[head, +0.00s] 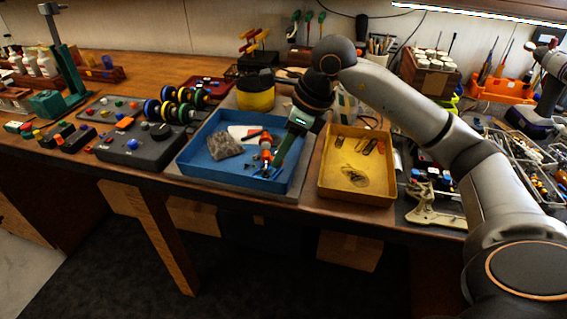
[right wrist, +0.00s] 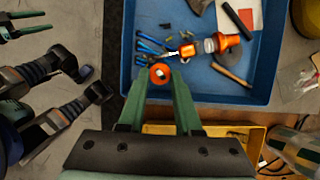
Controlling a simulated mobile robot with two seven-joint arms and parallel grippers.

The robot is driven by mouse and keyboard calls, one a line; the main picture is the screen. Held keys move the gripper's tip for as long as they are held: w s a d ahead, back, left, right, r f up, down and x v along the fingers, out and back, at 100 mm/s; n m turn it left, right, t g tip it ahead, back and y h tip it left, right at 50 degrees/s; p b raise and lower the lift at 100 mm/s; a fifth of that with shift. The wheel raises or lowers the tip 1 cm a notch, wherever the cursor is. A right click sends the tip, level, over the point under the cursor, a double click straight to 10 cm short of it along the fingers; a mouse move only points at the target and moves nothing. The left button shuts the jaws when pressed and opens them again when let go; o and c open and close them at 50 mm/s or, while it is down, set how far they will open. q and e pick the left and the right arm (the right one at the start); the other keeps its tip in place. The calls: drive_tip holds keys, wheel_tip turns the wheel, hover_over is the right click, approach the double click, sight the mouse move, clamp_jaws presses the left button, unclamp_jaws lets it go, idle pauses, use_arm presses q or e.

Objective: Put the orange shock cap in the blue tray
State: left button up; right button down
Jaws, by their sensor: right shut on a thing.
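In the head view my right gripper (head: 274,166) reaches down over the near right part of the blue tray (head: 205,181). In the right wrist view the cap appears over the tray's floor, inside its walls; its height above the floor is hard to judge.
The blue tray holds a grey rag (head: 224,146), an orange-handled tool (right wrist: 222,42), a wooden-handled tool (right wrist: 231,75) and several small blue pieces. A yellow tray (head: 353,192) with clips stands just right of it. A black box (head: 137,151) stands to its left.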

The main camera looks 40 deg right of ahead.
sight(277, 175)
drive_tip(key=f, duration=0.3)
drive_tip(key=shift+d+f, duration=0.2)
drive_tip(key=shift+s, duration=0.1)
drive_tip(key=shift+f+b, duration=0.15)
drive_tip(key=shift+b, duration=0.2)
drive_tip(key=c, duration=0.6)
unclamp_jaws()
drive_tip(key=shift+r, duration=0.2)
drive_tip(key=shift+r, duration=0.3)
drive_tip(key=p+v, duration=0.1)
drive_tip(key=v, duration=1)
drive_tip(key=shift+s+r, duration=0.15)
drive_tip(key=shift+d, duration=0.15)
